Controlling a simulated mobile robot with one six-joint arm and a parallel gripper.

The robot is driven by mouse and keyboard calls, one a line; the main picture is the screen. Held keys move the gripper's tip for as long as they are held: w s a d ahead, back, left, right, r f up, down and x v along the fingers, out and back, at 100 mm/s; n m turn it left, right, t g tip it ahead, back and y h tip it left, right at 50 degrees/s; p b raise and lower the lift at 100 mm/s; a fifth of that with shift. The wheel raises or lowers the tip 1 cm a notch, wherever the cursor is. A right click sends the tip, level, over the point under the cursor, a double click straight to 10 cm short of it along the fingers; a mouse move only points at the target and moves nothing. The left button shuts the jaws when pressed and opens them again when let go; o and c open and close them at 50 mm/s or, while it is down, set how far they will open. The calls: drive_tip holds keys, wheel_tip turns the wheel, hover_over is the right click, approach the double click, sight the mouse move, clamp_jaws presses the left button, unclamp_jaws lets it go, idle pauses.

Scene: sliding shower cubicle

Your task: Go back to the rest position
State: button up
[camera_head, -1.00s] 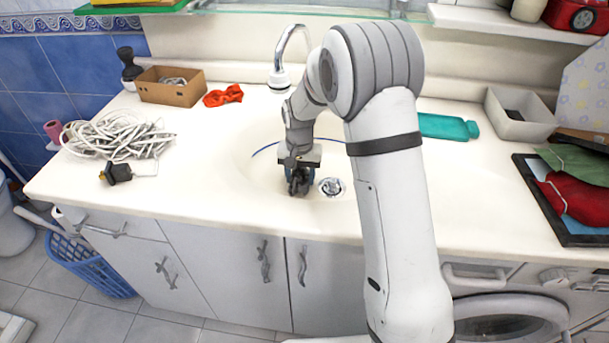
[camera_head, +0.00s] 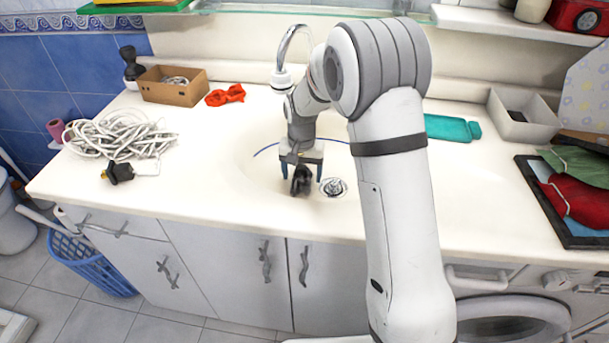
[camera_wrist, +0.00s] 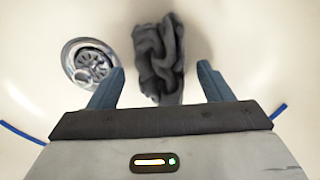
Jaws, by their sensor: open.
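My gripper (camera_head: 301,171) is open above the sink basin (camera_head: 262,178), its two blue fingers spread apart. In the wrist view my gripper (camera_wrist: 160,88) shows the same wide gap, with a crumpled dark grey cloth (camera_wrist: 158,55) beyond and between the fingertips. In the head view the dark cloth (camera_head: 301,182) shows between and below the fingers. The cloth seems to lie in the basin beside the metal drain (camera_head: 333,187). The drain (camera_wrist: 90,62) also shows in the wrist view, left of the cloth. The exact gap between fingers and cloth is hard to tell.
The tap (camera_head: 283,77) stands close behind my wrist. A coiled white cable (camera_head: 118,135), a cardboard box (camera_head: 170,87) and a red cloth (camera_head: 225,95) lie on the left. A teal item (camera_head: 452,128), a white bin (camera_head: 520,117) and a dark tray (camera_head: 548,208) are on the right.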

wheel_tip(320, 180, up, 7)
drive_tip(key=shift+f, duration=0.15)
drive_tip(key=shift+s+d+r, duration=0.15)
drive_tip(key=shift+s+r, duration=0.05)
drive_tip(key=shift+r, duration=0.1)
drive_tip(key=s+d+r+t+p, duration=0.1)
drive_tip(key=s+d+r, duration=0.3)
drive_tip(key=s, duration=0.5)
drive_tip(key=s+d+r+n+p, duration=0.1)
drive_tip(key=s+d+r, duration=0.3)
drive_tip(key=s, duration=0.5)
drive_tip(key=s+d+r+n+t+p, duration=0.1)
drive_tip(key=s+d+r, duration=0.3)
drive_tip(key=s, duration=0.5)
drive_tip(key=shift+d+r+t+p, duration=0.3)
drive_tip(key=shift+r+p, duration=0.35)
drive_tip(key=shift+r, duration=0.2)
